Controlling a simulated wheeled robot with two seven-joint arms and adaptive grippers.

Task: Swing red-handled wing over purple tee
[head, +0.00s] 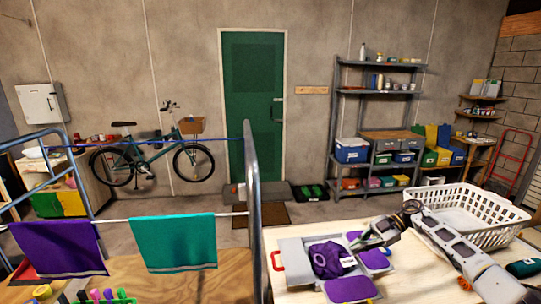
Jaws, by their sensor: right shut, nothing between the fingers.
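A grey folding board lies on the pale table. Its left wing (292,252) lies out flat, with a red handle (277,260) on its outer edge. The purple tee (325,260) is a bunched bundle on the middle of the board, with a small white patch at its right. Flat purple areas also show on the right panel (388,268) and the front panel; I cannot tell whether they are cloth. My right gripper (359,243) is shut and empty, over the board's back right, right of the tee and away from the red handle. My left gripper is out of view.
A white laundry basket (470,235) stands at the table's back right. A dark green rolled item (522,268) lies at the right. A drying rack (253,175) with purple and teal towels stands left of the table. Bare table (285,289) shows at front left.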

